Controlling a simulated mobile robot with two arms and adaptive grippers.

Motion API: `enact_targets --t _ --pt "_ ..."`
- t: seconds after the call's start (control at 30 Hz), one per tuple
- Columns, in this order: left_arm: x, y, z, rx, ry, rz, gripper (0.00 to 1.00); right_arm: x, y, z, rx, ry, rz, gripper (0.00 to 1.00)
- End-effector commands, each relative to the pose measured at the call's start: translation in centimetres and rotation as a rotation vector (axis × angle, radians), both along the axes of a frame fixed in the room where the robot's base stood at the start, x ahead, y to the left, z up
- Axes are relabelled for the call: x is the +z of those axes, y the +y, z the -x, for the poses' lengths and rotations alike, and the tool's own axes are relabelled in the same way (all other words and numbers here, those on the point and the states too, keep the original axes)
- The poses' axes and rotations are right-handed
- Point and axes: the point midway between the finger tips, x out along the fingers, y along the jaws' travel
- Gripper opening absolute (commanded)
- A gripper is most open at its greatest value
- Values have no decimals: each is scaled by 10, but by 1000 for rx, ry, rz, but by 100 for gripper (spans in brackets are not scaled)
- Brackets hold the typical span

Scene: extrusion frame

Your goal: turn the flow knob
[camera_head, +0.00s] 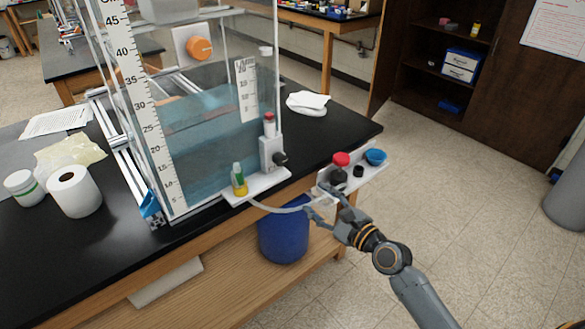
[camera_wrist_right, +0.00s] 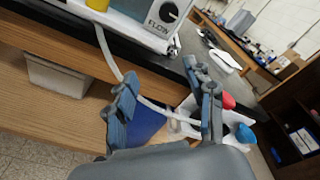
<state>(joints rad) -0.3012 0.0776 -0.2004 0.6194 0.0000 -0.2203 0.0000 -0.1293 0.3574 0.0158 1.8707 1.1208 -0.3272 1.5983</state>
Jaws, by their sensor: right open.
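The flow knob (camera_head: 280,158) is a small black knob on the front of a white box (camera_head: 266,150) at the tank's lower right corner. In the right wrist view the black knob (camera_wrist_right: 168,13) shows at the top edge, above the printed word FLOW. My right gripper (camera_head: 322,203) is open and empty, in front of the bench edge, to the right of and below the knob and apart from it. In the right wrist view its two fingers (camera_wrist_right: 160,88) are spread, with the hose behind them. My left gripper is not in view.
A clear tank (camera_head: 205,150) with blue water and rulers stands on the black bench (camera_head: 335,130). An orange knob (camera_head: 199,49) is higher up. A blue bin (camera_head: 283,235) stands below.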

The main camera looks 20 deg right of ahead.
Motion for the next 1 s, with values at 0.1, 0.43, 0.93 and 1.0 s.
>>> enact_targets --t 0.1,0.43,0.93,1.0 --pt "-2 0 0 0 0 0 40 36 6 1 24 -36 -114 54" --pt "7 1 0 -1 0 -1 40 46 22 -36 30 -41 -143 54" --pt "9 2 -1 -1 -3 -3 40 43 52 -120 30 -40 -139 54" --pt "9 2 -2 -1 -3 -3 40 43 54 -124 30 -39 -138 54"
